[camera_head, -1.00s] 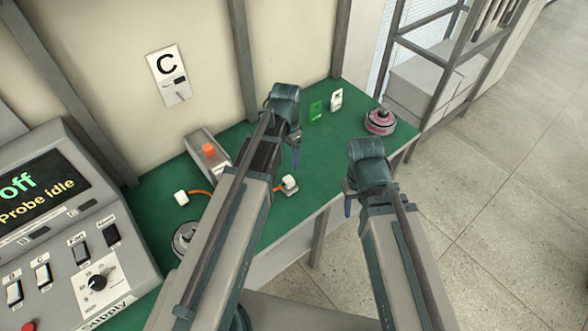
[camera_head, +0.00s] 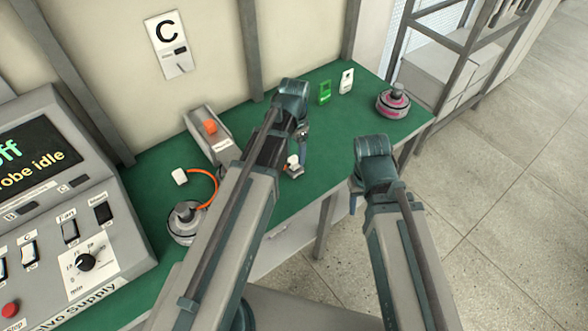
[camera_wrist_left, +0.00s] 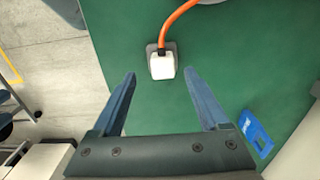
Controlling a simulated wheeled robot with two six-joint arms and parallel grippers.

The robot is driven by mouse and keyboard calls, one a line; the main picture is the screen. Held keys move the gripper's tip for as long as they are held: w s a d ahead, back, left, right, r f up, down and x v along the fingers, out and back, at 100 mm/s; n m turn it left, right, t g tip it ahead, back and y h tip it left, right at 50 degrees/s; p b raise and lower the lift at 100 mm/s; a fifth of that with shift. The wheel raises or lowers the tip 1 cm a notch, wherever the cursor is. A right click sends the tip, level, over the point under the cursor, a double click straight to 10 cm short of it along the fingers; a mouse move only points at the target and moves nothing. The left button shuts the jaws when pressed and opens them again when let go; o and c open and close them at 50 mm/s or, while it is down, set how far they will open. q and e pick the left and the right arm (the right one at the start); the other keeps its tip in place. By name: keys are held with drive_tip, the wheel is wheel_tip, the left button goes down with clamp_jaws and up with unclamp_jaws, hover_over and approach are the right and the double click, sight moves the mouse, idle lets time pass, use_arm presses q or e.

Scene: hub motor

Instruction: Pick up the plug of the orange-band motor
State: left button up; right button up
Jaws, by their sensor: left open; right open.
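A white plug (camera_head: 293,161) with an orange cable lies on the green bench near its front edge, beside my left gripper. In the left wrist view the plug (camera_wrist_left: 162,66) sits on a small grey piece, ahead of the fingertips and roughly centred between them. My left gripper (camera_head: 301,150) is open and empty; its two blue fingers (camera_wrist_left: 160,85) show apart in the wrist view. My right gripper (camera_head: 355,200) is open, in front of the bench edge. A grey motor (camera_head: 183,226) stands at the left, partly behind my left arm; I cannot make out its band.
Another white connector (camera_head: 180,176) lies by an orange cable at the left. A grey bin (camera_head: 221,145) holds an orange part. A blue card (camera_wrist_left: 256,133) lies right of the left fingers.

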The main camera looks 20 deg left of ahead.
sight(294, 159)
use_arm(q)
drive_tip(key=f+b, duration=0.5)
drive_tip(key=shift+w+a+f, duration=0.1)
drive_tip(key=shift+w+f, duration=0.1)
drive_tip(key=shift+w, duration=0.05)
drive_tip(key=shift+r, duration=0.1)
clamp_jaws()
idle(0.3)
